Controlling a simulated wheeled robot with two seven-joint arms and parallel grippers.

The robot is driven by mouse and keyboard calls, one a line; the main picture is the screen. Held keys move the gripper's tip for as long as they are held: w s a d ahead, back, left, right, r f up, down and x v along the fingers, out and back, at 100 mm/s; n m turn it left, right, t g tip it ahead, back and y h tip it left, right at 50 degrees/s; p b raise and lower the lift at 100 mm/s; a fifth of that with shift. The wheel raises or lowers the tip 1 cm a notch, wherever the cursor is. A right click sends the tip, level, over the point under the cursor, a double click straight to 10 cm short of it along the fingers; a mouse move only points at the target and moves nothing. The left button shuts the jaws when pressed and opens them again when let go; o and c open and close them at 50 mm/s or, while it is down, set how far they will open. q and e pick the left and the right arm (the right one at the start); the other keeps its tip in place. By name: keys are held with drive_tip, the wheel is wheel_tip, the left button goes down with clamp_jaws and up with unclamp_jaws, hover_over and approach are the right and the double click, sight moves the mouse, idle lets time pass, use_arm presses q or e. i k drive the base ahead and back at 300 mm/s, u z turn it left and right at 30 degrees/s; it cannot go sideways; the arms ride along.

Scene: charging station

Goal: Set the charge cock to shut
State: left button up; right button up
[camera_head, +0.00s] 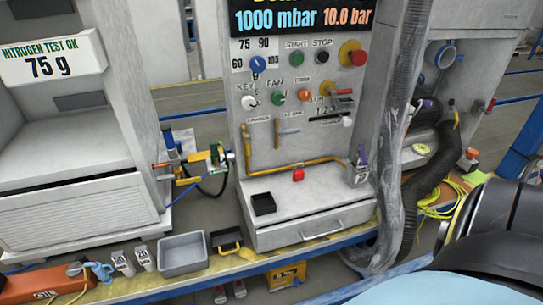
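No part is readably labelled as the charge cock. A small red valve handle (298,174) sits on a yellow pipe (270,168) along the station's lower front. A brass fitting with a green part (214,154) and a black hose stands between the left cabinet and the station. A red lever (342,91) sits on the panel's right side. I cannot tell which of these is the cock, nor whether it is open or shut. Neither gripper shows; a black arm part of mine fills the lower right corner.
The grey station (300,205) has knobs and a drawer. A black tray (263,204) is on its ledge. A thick hose (392,170) hangs right of the panel.

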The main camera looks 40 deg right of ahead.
sight(246, 136)
drive_tip(key=k, duration=0.25)
drive_tip(key=z, duration=1.1)
